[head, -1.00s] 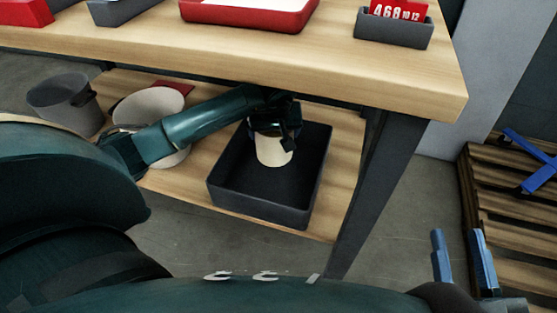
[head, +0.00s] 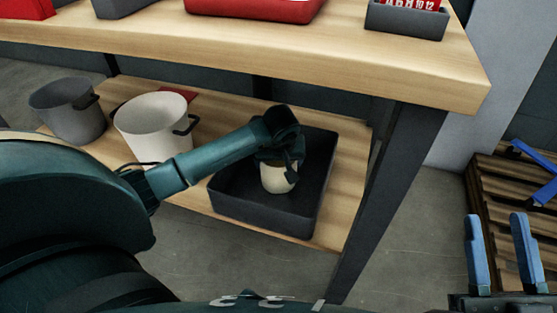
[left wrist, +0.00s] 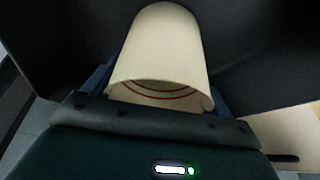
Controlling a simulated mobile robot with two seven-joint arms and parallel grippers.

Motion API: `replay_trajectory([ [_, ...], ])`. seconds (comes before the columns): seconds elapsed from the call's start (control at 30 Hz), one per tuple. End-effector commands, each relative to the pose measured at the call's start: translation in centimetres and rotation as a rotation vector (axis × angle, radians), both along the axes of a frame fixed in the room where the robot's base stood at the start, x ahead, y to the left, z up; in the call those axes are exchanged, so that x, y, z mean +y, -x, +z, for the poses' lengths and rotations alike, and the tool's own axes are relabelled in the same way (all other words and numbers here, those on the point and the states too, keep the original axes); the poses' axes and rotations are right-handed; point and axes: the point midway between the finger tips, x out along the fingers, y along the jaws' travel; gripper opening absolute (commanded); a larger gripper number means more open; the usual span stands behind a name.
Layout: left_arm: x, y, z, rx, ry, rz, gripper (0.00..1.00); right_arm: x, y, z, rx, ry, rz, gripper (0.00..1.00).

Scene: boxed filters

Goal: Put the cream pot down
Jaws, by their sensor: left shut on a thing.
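The cream pot (head: 279,178) is upright inside the dark grey tray (head: 262,222) on the table's lower shelf. My left gripper (head: 279,158) reaches in from above and is shut on the pot. I cannot tell whether the pot's base touches the tray floor. In the left wrist view the cream pot (left wrist: 165,45) lies between the fingers, with red rings showing inside its near end. My right gripper (head: 496,255), with blue fingers apart, is open and empty at the lower right, far from the tray.
A white bucket (head: 152,125) and a grey bucket (head: 68,110) stand left of the tray on the wooden shelf (head: 345,190). The tabletop (head: 300,50) overhangs the shelf. A table leg (head: 385,195) stands right of the tray. A wooden pallet (head: 495,200) lies at the right.

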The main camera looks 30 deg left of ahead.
Motion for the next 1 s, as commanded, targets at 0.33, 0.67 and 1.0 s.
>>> replay_trajectory([
  [0.33, 0.0, 0.0, 0.0, 0.0, 0.0, 0.0, 1.0, 0.0, 0.0, 0.1, -0.006, 0.001, 0.0, 0.36],
  [0.67, -0.5, 0.7, 3.2, -0.003, -0.002, -0.002, 1.0, 0.2, 0.4, -1.2, 0.126, -0.012, -0.003, 0.36],
  [1.0, -2.1, 2.9, 9.6, -0.002, -0.002, -0.002, 1.0, 0.2, 1.1, -3.0, 0.264, 0.009, -0.026, 0.36],
])
